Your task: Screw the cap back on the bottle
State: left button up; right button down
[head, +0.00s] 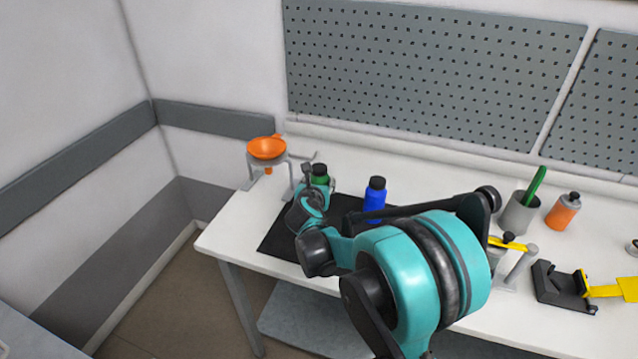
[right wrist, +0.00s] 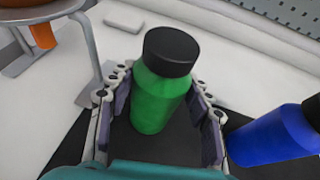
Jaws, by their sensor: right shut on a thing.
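A green bottle (head: 320,182) stands at the left part of the dark mat, partly hidden by my right gripper (head: 308,188). In the right wrist view the green bottle (right wrist: 157,100) is between my two fingers, which are shut on its body. A black cap (right wrist: 171,52) sits on top of it; I cannot tell how tight it is. A blue bottle (head: 375,200) with a black cap (head: 377,183) stands to the right, apart from the gripper; it also shows in the right wrist view (right wrist: 270,140). My left gripper is not in view.
An orange funnel (head: 267,148) sits in a grey stand left of the green bottle. The dark mat (head: 283,237) lies on the white table (head: 232,222). A grey cup (head: 519,214), an orange bottle (head: 563,211) and a black-and-yellow device (head: 565,287) are at the right.

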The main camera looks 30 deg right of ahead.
jog(key=shift+f, duration=0.2)
jog(key=c, duration=0.7)
grip_release()
jog(key=shift+r, duration=0.1)
jog(key=shift+r, duration=0.25)
jog(key=p+v, duration=0.4)
jog(key=v, duration=0.8)
jog(key=shift+f, duration=0.1)
